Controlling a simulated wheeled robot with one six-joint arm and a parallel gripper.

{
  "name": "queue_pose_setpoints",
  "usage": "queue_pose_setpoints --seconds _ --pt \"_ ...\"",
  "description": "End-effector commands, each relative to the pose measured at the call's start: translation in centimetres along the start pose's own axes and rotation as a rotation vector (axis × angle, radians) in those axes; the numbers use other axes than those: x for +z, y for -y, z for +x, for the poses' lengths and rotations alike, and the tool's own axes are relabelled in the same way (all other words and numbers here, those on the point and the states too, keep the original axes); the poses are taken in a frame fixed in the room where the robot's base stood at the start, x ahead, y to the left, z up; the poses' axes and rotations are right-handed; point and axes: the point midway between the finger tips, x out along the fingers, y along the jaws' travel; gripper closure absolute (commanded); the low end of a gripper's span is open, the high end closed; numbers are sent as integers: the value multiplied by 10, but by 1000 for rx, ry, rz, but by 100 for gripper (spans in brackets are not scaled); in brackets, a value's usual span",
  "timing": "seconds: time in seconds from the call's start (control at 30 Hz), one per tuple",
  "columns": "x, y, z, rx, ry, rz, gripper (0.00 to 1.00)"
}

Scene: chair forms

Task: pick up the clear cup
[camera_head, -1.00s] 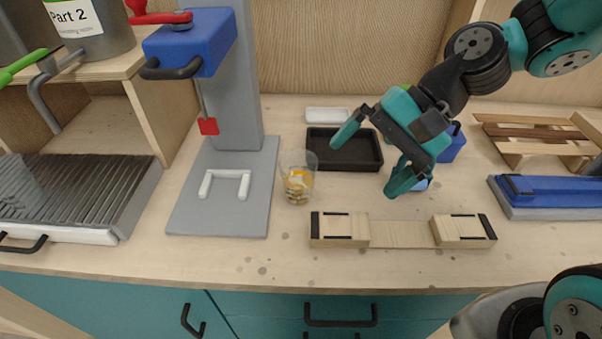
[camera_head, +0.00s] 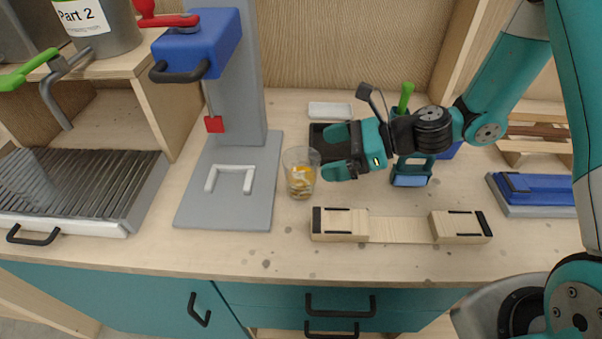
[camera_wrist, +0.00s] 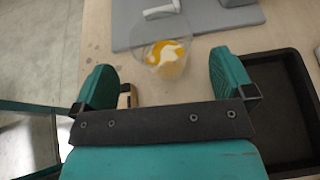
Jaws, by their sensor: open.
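The clear cup (camera_head: 300,174) stands upright on the table, just right of the grey stand's base, with yellow and white contents in it. My gripper (camera_head: 327,162) is open and lies low, at the right side of the cup. In the wrist view the clear cup (camera_wrist: 165,57) is ahead of my open fingers (camera_wrist: 163,82), roughly centred between them and a little beyond the tips. I cannot tell whether a finger touches it. The gripper hides part of the black tray.
The grey stand (camera_head: 238,208) with a blue head (camera_head: 208,45) rises left of the cup. A black tray (camera_wrist: 280,105) lies beside my right finger in the wrist view. A wooden fixture (camera_head: 395,229) lies in front.

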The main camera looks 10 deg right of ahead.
Motion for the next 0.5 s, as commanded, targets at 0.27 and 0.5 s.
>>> queue_pose_setpoints --seconds 0.27,0.5 --pt "1 -1 24 3 0 -1 0" --pt "1 -1 60 3 -1 -3 0"
